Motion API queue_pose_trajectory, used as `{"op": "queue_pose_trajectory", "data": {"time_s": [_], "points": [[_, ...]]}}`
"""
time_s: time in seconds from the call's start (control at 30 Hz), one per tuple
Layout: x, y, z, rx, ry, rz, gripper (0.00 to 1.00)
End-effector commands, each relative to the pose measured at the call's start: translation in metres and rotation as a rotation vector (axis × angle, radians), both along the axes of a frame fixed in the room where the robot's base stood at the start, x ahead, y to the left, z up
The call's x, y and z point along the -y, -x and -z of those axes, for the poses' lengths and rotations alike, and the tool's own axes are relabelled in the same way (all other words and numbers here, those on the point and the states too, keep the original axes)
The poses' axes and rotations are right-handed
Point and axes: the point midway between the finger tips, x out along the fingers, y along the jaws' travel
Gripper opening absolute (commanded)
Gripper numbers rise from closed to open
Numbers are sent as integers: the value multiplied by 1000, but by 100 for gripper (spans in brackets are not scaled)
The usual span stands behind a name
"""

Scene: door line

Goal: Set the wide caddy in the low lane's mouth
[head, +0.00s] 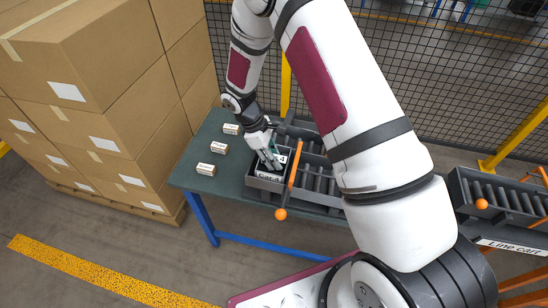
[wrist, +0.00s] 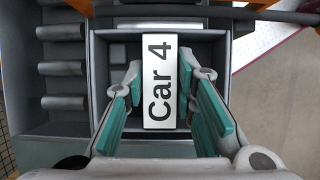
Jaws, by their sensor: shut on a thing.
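In the wrist view, a white "Car 4" plate (wrist: 160,82) lies between my fingers, inside grey walls. My gripper (head: 268,160) points down into the box and is shut on the caddy; its teal-padded fingers (wrist: 162,78) stand on both sides of the plate. The exact grip contact and the caddy's underside are hidden. The roller lane (head: 318,183) lies just right, beyond an orange bar.
Three small labelled boxes (head: 219,147) sit on the green tabletop (head: 222,182) at left. An orange bar (head: 294,168) with a ball end stands close to my gripper. Stacked cartons (head: 95,95) rise at left. The line cart (head: 490,210) with rollers stands at right.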

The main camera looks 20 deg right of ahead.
Motion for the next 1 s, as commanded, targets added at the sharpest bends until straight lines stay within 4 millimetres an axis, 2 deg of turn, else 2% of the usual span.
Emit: {"op": "queue_pose_trajectory", "data": {"time_s": [0.37, 0.4, 0.5, 0.83, 1.0], "points": [[0, 0, 1, 1, 1, 0, 0], [0, 0, 1, 1, 1, 0, 29], [0, 0, 1, 1, 1, 0, 48], [-1, 0, 0, 0, 0, 0, 48], [-7, -5, -16, 4, -1, -1, 48]]}}
